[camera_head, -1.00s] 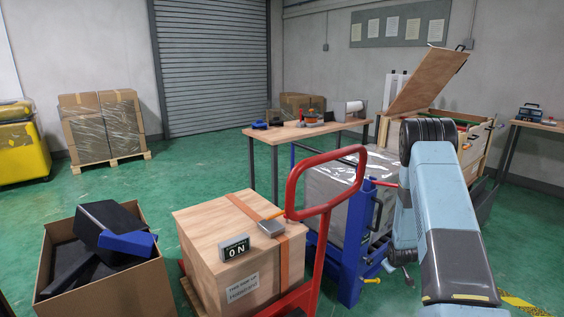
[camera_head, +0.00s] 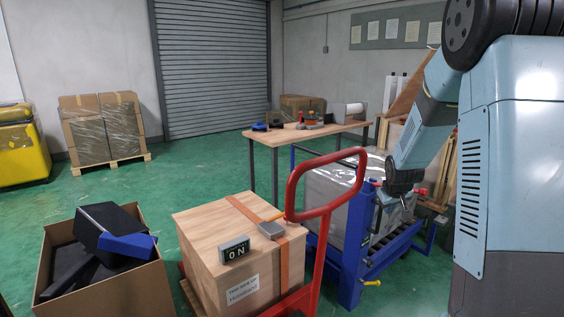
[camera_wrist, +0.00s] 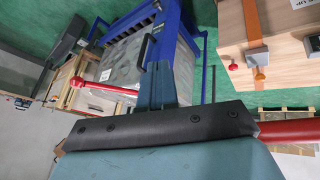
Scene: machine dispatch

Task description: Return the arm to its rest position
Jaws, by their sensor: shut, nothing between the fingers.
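In the head view my arm folds down from the upper right, with a large light-blue link close to the camera. Its far end reaches my gripper (camera_head: 380,212), small and partly lost against the blue frame behind the red cart handle. I cannot tell whether the fingers clear the frame.
The red hand cart (camera_head: 319,213) carries a wooden crate (camera_head: 213,250) with an orange strap and an "ON" display. An open cardboard box (camera_head: 128,290) stands at left. A workbench (camera_head: 285,137) with tools is behind. Green floor is open at the left and centre.

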